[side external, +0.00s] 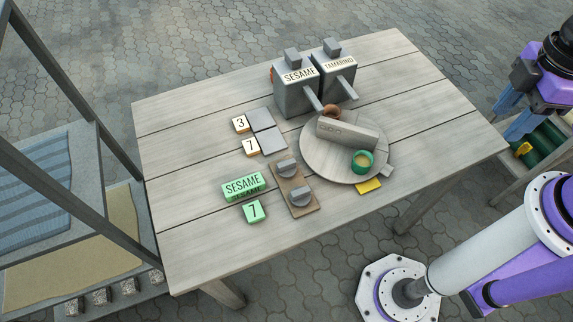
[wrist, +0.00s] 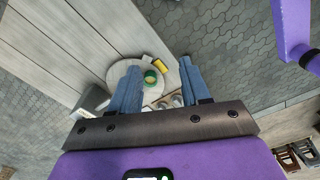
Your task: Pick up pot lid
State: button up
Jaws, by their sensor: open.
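I cannot tell for sure which thing is the pot lid. A green ring-shaped piece (side external: 362,161) sits on a round grey board (side external: 313,160) on the table; it also shows between my fingers in the wrist view (wrist: 151,77). A reddish clay ring (side external: 330,112) is at the board's far edge. Two grey knobbed discs (side external: 287,166) (side external: 300,195) sit on a brown plate. My gripper (side external: 511,118) is off the table's right side, well apart from these things. Its blue fingers are open and empty in the wrist view (wrist: 159,63).
Two grey dispensers, labelled SESAME (side external: 297,92) and TAMARIND (side external: 338,80), stand at the back. A grey block (side external: 347,133) lies on the round board. A green SESAME block (side external: 244,187), number tiles and a yellow piece (side external: 368,185) lie nearby. The table's left part is clear.

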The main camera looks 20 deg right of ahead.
jog(key=w+a+n, duration=0.2)
jog(key=w+a, duration=1)
jog(key=a, duration=0.4)
jog(key=n+h, duration=0.2)
jog(key=n, duration=0.1)
send_near(286, 163)
jog(key=shift+d+f, duration=0.25)
jog(key=shift+f, duration=0.35)
jog(key=shift+d+f, duration=0.3)
jog(key=shift+f, duration=0.3)
jog(key=shift+d+f, duration=0.2)
jog(key=shift+f, duration=3)
grip_shut()
